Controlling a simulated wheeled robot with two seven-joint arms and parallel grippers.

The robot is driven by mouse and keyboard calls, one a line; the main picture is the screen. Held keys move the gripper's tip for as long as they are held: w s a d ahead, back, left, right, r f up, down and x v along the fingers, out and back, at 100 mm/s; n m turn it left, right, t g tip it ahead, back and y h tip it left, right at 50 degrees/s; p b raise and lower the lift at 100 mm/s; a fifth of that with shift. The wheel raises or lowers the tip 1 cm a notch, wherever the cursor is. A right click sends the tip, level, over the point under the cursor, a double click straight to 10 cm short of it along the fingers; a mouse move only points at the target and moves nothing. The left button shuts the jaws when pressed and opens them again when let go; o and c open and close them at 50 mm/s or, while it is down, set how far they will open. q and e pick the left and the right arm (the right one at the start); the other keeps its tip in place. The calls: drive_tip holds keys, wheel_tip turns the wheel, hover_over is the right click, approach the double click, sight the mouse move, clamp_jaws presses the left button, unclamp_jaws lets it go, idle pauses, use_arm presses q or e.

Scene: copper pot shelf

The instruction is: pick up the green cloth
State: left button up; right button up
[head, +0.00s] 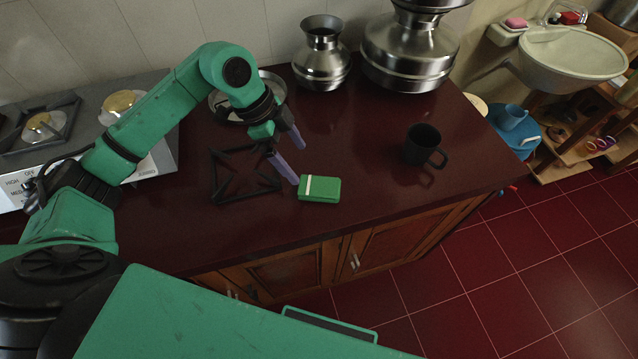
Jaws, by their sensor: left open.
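The green cloth (325,189) looks like a small folded rectangle with a pale stripe near its left end. It lies flat on the dark red countertop (370,205), near the front edge. My left gripper (291,158) is open and empty, just up and left of the cloth in the head view. One finger tip is close to the cloth's left end; I cannot tell whether it touches. My right gripper is not in view.
A black pot support (217,179) lies left of the cloth. A black mug (423,146) stands to the right. Metal pots (321,64) (407,55) and a shallow pan (272,84) stand behind. A stove (160,160) is at left. Counter between cloth and mug is clear.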

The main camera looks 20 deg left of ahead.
sight(319, 185)
use_arm(q)
drive_tip(key=p+x, duration=0.1)
drive_tip(key=x, duration=0.2)
drive_tip(key=p+x, duration=0.1)
drive_tip(key=x, duration=0.3)
drive_tip(key=p+x, duration=0.1)
drive_tip(key=x, duration=0.2)
drive_tip(key=shift+w+d+f, duration=0.25)
drive_tip(key=shift+w+d, duration=0.05)
drive_tip(key=shift+d, duration=0.05)
drive_tip(key=shift+d+f, duration=0.1)
drive_tip(key=shift+f, duration=0.05)
drive_tip(key=shift+f, duration=0.1)
drive_tip(key=shift+f, duration=0.2)
